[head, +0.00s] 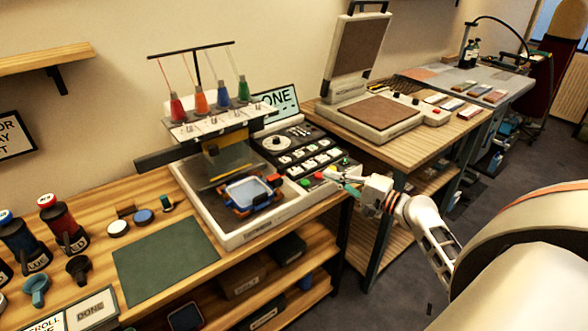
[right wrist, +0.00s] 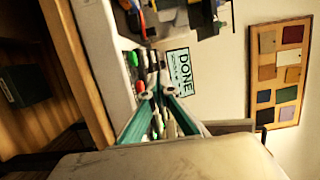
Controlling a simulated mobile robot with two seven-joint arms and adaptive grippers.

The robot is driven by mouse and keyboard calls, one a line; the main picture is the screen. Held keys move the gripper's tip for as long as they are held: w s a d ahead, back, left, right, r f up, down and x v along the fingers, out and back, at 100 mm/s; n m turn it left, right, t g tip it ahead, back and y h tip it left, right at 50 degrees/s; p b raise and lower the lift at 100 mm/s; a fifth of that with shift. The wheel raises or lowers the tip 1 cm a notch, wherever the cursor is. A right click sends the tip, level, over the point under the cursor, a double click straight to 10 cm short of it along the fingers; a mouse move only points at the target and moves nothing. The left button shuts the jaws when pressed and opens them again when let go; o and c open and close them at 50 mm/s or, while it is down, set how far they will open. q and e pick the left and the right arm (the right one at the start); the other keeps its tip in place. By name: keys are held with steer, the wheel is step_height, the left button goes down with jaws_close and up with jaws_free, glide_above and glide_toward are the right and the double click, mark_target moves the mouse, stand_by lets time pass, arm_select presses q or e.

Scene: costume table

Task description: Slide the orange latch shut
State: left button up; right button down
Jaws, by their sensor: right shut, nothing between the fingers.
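A blue hoop frame (head: 248,191) lies on the bed of the embroidery machine. Small orange-red parts are on its rim, one at its right corner (head: 275,180); I cannot tell at this size which is the latch or how it stands. My right gripper (head: 341,178) is shut and empty, to the right of the hoop and apart from it. Its teal fingers are near the machine's control panel (head: 306,155), by a red button. In the right wrist view the fingertips (right wrist: 154,92) meet close to the red button (right wrist: 140,85). My left gripper is not in view.
Thread cones and the needle head (head: 211,126) stand above and behind the hoop. A "DONE" screen (head: 283,100) is behind the panel. A green mat (head: 166,260) lies clear at left. A heat press (head: 372,119) stands on the table at right.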

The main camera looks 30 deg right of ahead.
mark_target(294, 178)
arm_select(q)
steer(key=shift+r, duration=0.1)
arm_select(e)
steer(key=shift+w, duration=0.1)
steer(key=p+x, duration=0.2)
steer(key=x, duration=0.7)
steer(key=shift+w+a+r, duration=0.15)
steer(key=shift+w, duration=0.25)
steer(key=a+p, duration=0.1)
steer(key=a, duration=0.2)
steer(key=shift+s+a, duration=0.1)
steer(key=shift+a+p, duration=0.35)
steer(key=shift+a, duration=0.1)
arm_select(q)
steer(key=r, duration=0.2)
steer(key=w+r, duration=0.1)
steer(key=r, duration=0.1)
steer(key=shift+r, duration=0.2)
